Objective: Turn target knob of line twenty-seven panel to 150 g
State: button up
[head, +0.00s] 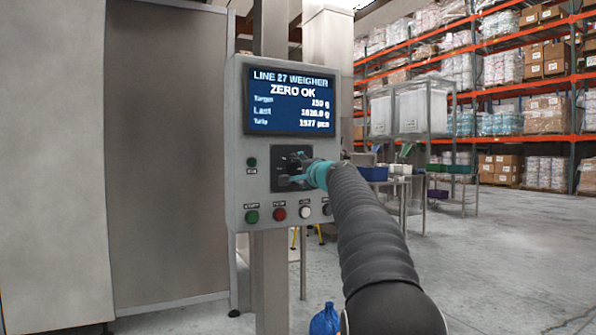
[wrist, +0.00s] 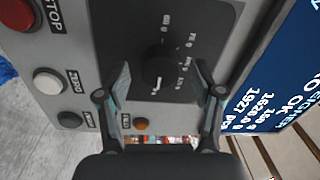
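The line 27 panel (head: 238,190) is a grey box on a post in the head view. Its blue screen (head: 290,100) reads "LINE 27 WEIGHER", "ZERO OK", with Target at what looks like 150 g. Below is a black dial plate with the target knob. The wrist view shows the round black knob (wrist: 160,70) with a small white mark; the dial labels are too small to read surely. My gripper (head: 292,168) is at the dial, hiding much of it in the head view. Its two fingers stand on either side of the knob, with gaps showing.
Green (head: 252,217), red (head: 279,214) and white (head: 305,212) buttons line the panel's lower edge; another is partly hidden by my arm. A beige machine wall (head: 165,150) stands at left. Carts, racks and open floor lie to the right.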

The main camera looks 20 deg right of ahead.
jog(key=shift+s, duration=0.1)
jog(key=s, duration=1.1)
jog(key=shift+s+d+f, duration=0.15)
jog(key=shift+s+f, duration=0.15)
jog(key=shift+s, duration=0.1)
notch_tip(320, 180, down, 12)
jog(key=s+a+n+g+y, duration=0.1)
jog(key=a+n+g, duration=0.1)
jog(key=n+g, duration=0.15)
jog(key=s+a+f+n+g, duration=0.1)
jog(key=s+a+f+g, duration=0.25)
jog(key=f, duration=0.25)
jog(key=s+a+f+n+g, duration=0.2)
jog(key=s+a+f, duration=0.2)
jog(key=s+f, duration=0.15)
jog(key=s+a+f+n+g+p, duration=0.1)
jog(key=s+a+f+n, duration=0.2)
jog(key=s, duration=0.6)
jog(key=s+a+f+n+g+h+p, duration=0.1)
jog(key=s+a+f+n, duration=0.2)
jog(key=s, duration=0.6)
jog(key=s+a+f+n+g+p, duration=0.1)
jog(key=s+a+f+n+g, duration=0.1)
jog(key=s+a+f, duration=0.4)
jog(key=shift+s+a+n+h+p, duration=0.35)
jog(key=shift+s+a+n, duration=0.35)
jog(key=shift+s, duration=0.85)
